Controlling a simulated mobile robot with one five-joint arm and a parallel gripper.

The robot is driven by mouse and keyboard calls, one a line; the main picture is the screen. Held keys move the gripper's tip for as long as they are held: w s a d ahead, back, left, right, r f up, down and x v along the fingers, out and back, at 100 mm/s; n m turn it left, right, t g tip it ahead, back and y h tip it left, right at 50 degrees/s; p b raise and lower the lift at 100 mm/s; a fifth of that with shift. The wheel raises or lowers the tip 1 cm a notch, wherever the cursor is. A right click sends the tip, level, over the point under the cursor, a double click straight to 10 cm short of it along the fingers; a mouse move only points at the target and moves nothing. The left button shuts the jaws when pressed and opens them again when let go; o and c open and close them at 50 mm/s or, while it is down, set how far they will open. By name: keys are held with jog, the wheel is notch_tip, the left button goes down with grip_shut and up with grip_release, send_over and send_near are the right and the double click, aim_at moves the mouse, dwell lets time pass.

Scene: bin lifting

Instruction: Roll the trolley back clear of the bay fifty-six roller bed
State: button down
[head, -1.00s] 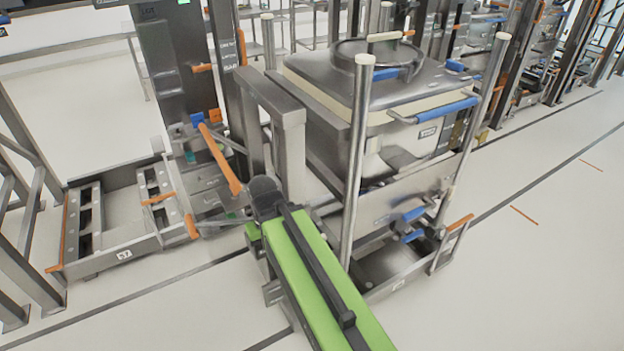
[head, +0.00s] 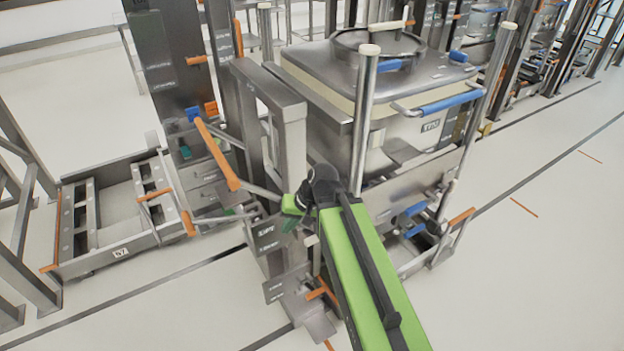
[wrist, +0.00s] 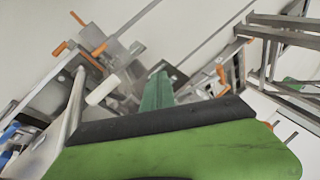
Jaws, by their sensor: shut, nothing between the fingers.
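The trolley is a steel frame with tall white-capped posts (head: 362,130). It carries a large steel bin (head: 400,75) with a round lid and a blue-gripped handle (head: 450,103). A grey upright frame (head: 290,140) stands close along the bin's left side. The bay fifty-six roller bed cannot be made out; bin and frame hide what lies under and behind. My gripper (head: 291,222) is small and dark green at the end of my bright green arm, in front of the grey frame. In the wrist view my gripper (wrist: 157,92) looks shut and empty; contact is unclear.
A low dock marked 57 (head: 120,252) with orange bars stands at left. An orange lever (head: 217,153) sticks out near the grey frame. Steel plates with an orange pedal (head: 322,290) lie low beside my arm. Open floor (head: 540,270) lies at right and front.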

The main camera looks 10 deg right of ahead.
jog(key=w+a+m+t+y+b, duration=0.2)
jog(key=w+a+y+b, duration=0.1)
jog(key=w, duration=0.2)
jog(key=m+t+y+b, duration=0.3)
jog(key=m+t+b, duration=0.45)
jog(key=b, duration=0.55)
send_near(293, 185)
jog(key=shift+n+t, duration=0.45)
jog(key=x, duration=0.4)
jog(key=shift+s+a+f, duration=0.1)
jog(key=shift+a+f, duration=0.15)
jog(key=shift+f, duration=0.1)
jog(key=d+f+m+t+h+b, duration=0.1)
jog(key=d+f+m+t+b, duration=0.15)
jog(key=d+b, duration=0.45)
jog(key=d+p+x, duration=0.1)
jog(key=p+x, duration=0.1)
jog(key=x, duration=0.7)
jog(key=shift+w+r+p, duration=0.35)
jog(key=shift+w+r, duration=0.1)
jog(key=shift+r, duration=0.05)
